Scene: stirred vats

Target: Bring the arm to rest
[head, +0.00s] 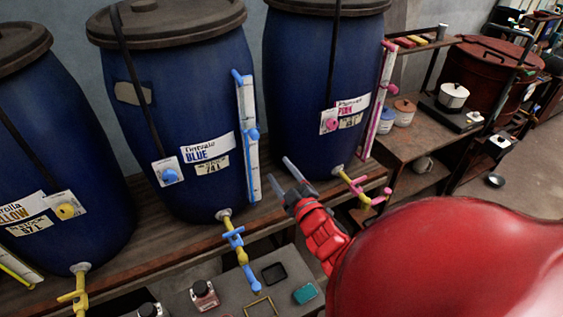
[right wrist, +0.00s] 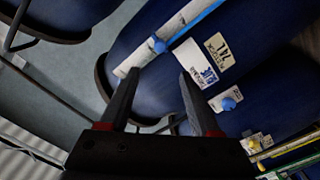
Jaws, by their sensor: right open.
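My right arm, red, comes in from the lower right of the head view. Its gripper (head: 281,176) is open and empty, in front of the gap between the blue-labelled vat (head: 190,110) and the pink-labelled vat (head: 320,80). In the right wrist view the two dark fingers of the gripper (right wrist: 158,85) stand apart with nothing between them. The blue-labelled vat (right wrist: 250,35) lies beyond them, tilted in that picture. I see no contact between fingers and vat. My left gripper is not in view.
A yellow-labelled vat (head: 60,150) stands at the left. Below, a grey bench (head: 225,285) holds an ink bottle (head: 204,295) and small trays. A white pot (head: 453,95) stands at the right.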

